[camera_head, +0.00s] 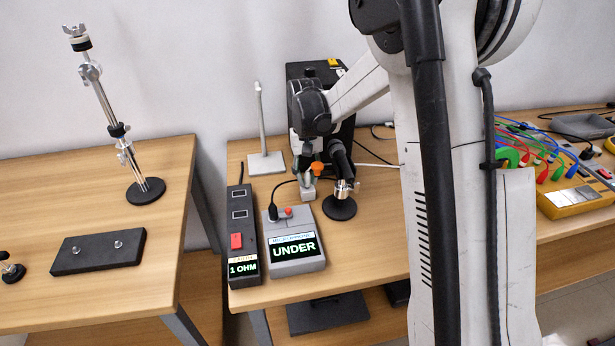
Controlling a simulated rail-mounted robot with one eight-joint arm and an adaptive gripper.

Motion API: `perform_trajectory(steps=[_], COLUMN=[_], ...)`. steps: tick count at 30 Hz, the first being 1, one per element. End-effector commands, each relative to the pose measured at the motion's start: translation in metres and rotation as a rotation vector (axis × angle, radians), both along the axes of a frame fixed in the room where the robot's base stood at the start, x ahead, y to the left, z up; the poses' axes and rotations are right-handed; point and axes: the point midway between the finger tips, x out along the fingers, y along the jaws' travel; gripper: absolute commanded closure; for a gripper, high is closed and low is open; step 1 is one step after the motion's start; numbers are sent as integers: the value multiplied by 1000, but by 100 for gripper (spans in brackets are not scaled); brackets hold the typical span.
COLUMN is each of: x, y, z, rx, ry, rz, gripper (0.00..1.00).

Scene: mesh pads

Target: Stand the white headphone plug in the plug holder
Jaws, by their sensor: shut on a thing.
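A white cable (379,165) runs from near the gripper to the right, behind my arm. A small light grey block (308,194), possibly the plug holder, stands right below the fingertips. I cannot tell whether the plug touches it or is in it. A small orange part (317,168) shows beside the fingers.
A microphone on a round black base (339,208) stands close right of the gripper. A grey box reading UNDER (297,266) and a black 1 OHM box (240,215) are in front. A grey stand (265,164) is behind left. A yellow meter (575,201) is far right.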

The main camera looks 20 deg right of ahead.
Motion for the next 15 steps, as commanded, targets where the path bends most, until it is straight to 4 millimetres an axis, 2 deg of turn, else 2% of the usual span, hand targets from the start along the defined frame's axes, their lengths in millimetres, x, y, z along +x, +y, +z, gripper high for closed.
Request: perform_trajectory(steps=[9,10,15], x=[0,0,0], y=[0,0,0], z=[-8,-7,-7], rx=[0,0,0], ry=[0,0,0], rz=[0,0,0], gripper=[100,81,61])
